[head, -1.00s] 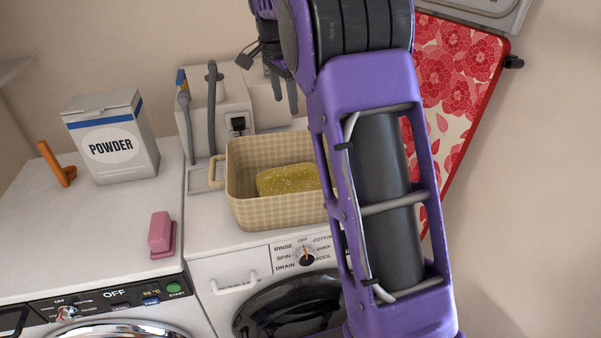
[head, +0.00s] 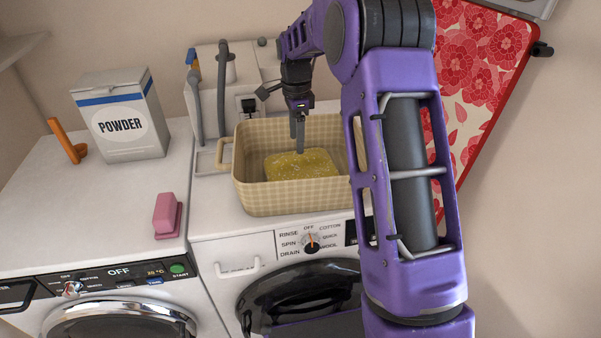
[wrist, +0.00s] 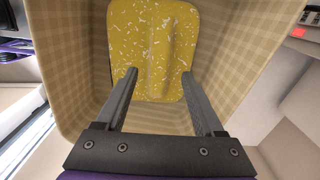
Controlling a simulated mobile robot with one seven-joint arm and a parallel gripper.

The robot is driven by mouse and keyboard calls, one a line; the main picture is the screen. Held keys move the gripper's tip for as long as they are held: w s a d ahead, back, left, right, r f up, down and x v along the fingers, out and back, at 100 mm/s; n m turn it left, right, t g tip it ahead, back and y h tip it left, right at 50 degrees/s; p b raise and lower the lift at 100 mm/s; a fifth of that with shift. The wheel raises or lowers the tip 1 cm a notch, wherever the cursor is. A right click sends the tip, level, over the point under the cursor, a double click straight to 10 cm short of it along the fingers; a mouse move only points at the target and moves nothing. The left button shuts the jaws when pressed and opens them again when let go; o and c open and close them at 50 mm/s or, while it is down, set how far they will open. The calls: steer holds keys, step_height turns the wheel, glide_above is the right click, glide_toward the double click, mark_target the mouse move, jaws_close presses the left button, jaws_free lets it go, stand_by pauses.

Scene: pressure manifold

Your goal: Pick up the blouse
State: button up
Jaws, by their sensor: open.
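The blouse is a folded yellow cloth with pale flecks (head: 290,166), lying at the bottom of a beige checked basket (head: 290,202). In the wrist view the blouse (wrist: 150,40) lies beyond my fingertips, with a raised fold down its middle. My gripper (head: 299,146) points down over the basket in the head view, in front of the blouse's far part. In the wrist view my gripper (wrist: 158,78) is open, its two fingers apart with nothing held between them. I cannot tell whether the fingertips touch the cloth.
The basket stands on the right washing machine (head: 225,228), its walls around my gripper. A powder box (head: 120,120), an orange object (head: 66,142) and a pink object (head: 167,216) stand on the left machine. Hoses and a socket (head: 248,104) are behind the basket.

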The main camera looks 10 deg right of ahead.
mark_target(297, 157)
steer(key=shift+f, duration=2.9)
jaws_close()
